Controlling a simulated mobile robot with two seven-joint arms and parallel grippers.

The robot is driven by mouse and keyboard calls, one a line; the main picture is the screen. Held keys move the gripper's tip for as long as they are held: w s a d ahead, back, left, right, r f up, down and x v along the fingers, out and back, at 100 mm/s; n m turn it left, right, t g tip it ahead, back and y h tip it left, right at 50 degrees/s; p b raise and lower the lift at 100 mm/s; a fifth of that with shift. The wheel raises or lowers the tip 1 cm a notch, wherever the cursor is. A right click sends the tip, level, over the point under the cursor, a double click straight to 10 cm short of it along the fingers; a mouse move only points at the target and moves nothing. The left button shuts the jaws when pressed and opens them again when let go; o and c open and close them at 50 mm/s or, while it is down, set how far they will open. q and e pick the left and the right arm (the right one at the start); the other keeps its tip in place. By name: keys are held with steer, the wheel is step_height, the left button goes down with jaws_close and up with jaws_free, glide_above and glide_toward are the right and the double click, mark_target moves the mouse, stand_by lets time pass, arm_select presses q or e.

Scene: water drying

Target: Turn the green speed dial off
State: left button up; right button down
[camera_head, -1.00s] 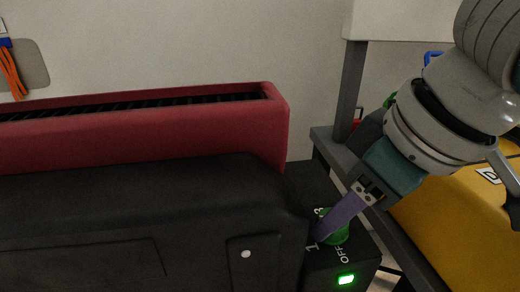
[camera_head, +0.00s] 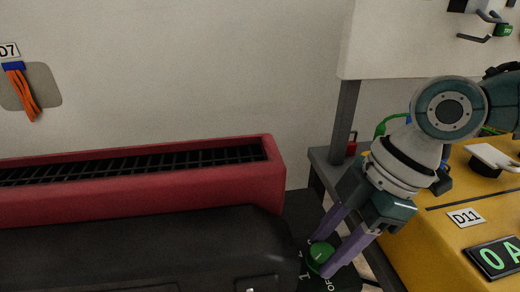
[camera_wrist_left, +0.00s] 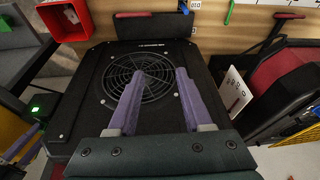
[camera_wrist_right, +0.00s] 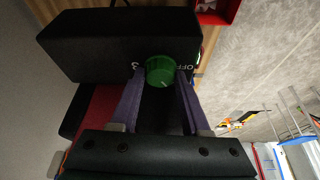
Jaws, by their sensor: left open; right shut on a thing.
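The green speed dial (camera_head: 321,252) sits on top of a black control box at the right end of the black machine. My right gripper (camera_head: 318,256) has one purple finger on each side of the dial and is shut on it. The right wrist view also shows the dial (camera_wrist_right: 160,70) between the fingertips, with an OFF label (camera_wrist_right: 187,66) to its right and a 3 to its left. A pale mark shows on the dial, but its exact setting is unclear. My left gripper (camera_wrist_left: 161,80) is open and empty over a round black fan grille (camera_wrist_left: 140,82); it is outside the head view.
A red housing (camera_head: 140,192) with a dark slatted top stands behind the black machine (camera_head: 150,250). A yellow machine (camera_head: 440,245) and a grey post (camera_head: 343,120) are close to my right arm. A red bin (camera_wrist_left: 63,18) is near the left gripper's surroundings.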

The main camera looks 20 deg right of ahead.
steer(key=n+g+b, duration=0.1)
steer(key=n, duration=0.1)
steer(key=n+b, duration=0.1)
steer(key=n, duration=0.1)
steer(key=n+g+b, duration=0.1)
steer(key=n, duration=0.1)
steer(key=shift+w+f+n+g, duration=0.15)
steer(key=shift+w+n+g, duration=0.1)
steer(key=shift+n+g, duration=0.05)
steer(key=n+g+b, duration=0.1)
steer(key=n, duration=0.3)
steer(key=shift+w+n+h+b, duration=0.1)
steer(key=shift+n+h+b, duration=0.2)
steer(key=shift+h+b, duration=0.1)
steer(key=shift+g, duration=0.3)
steer(key=c, duration=0.7)
jaws_free()
steer(key=shift+o, duration=0.2)
steer(key=v, duration=1)
steer(key=shift+p, duration=0.35)
